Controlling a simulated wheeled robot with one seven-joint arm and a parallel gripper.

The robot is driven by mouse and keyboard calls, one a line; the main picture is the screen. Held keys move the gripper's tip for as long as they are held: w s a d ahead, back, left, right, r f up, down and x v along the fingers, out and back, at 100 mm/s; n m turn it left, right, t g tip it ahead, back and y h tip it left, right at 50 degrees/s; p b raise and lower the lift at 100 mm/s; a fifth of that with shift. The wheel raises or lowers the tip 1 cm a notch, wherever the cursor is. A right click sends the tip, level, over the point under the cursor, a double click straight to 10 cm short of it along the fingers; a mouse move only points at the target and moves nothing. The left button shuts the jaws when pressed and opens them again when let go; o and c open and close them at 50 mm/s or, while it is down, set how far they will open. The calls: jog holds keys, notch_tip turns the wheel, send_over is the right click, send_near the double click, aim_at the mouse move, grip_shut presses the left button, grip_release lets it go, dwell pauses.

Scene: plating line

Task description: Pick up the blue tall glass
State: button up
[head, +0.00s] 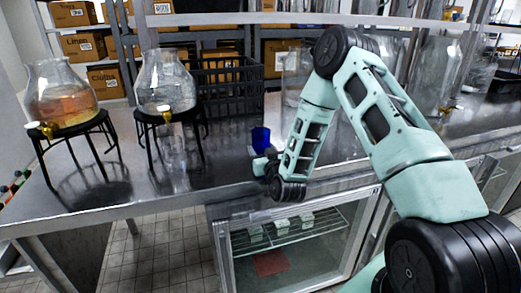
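The blue tall glass (261,136) is upright near the front edge of the steel counter (225,160). Only its upper part shows clearly; its lower part is hidden behind my gripper (262,156). My gripper is right at the glass, low over the counter, with my arm reaching in from the right. The fingers are small and mostly hidden by the wrist. I cannot tell whether they are open or shut on the glass.
Two glass dispensers, one with amber liquid (60,100) and one clear (165,85), stand on black stands at left. A black crate (226,90) is behind the glass. Large clear jars (437,75) stand at right. A glass-fronted cabinet (295,240) is below the counter.

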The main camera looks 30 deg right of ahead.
jog(key=c, duration=0.5)
jog(key=shift+r, duration=0.1)
